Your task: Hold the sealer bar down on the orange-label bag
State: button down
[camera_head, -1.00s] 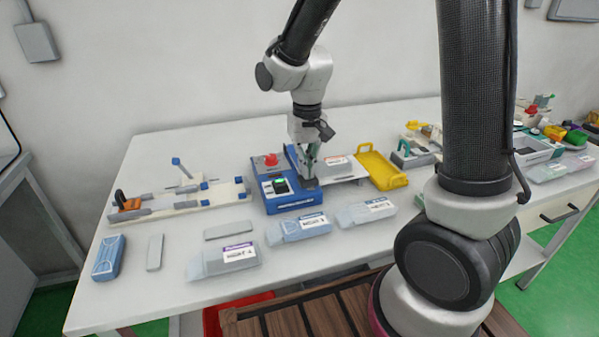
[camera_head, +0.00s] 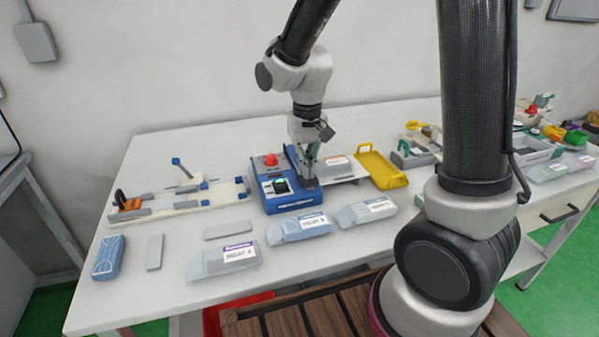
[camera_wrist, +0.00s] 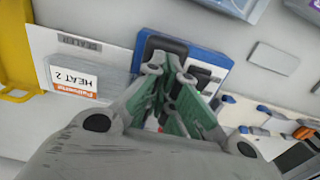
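The blue sealer (camera_head: 290,203) stands mid-table, with a red button (camera_head: 271,160) and a green light (camera_head: 281,182) on top. My gripper (camera_head: 310,180) points down at its right side, its tips at the dark sealer bar (camera_wrist: 165,45). The fingers converge and look shut; contact with the bar is partly hidden by them. The orange-label bag (camera_wrist: 78,75), marked HEAT 2, lies on the white plate (camera_wrist: 55,42) beside the sealer. It also shows behind my gripper in the head view (camera_head: 337,163).
Several labelled bags (camera_head: 300,230) lie along the front of the table. A yellow tray (camera_head: 381,168) is right of the sealer. A white fixture with blue clamps (camera_head: 180,202) is on the left, near a blue pack (camera_head: 108,257). The back left of the table is clear.

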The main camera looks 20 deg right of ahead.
dwell(0.6)
notch_tip(320, 180, up, 10)
jog(key=w, duration=0.1)
jog(key=shift+w+f, duration=0.25)
dwell(0.6)
jog(key=shift+r, duration=0.1)
jog(key=shift+r, duration=2.4)
jog(key=s+d+r+t, duration=0.2)
jog(key=s+d+t, duration=0.2)
jog(key=s+d, duration=1.1)
jog(key=s, duration=0.4)
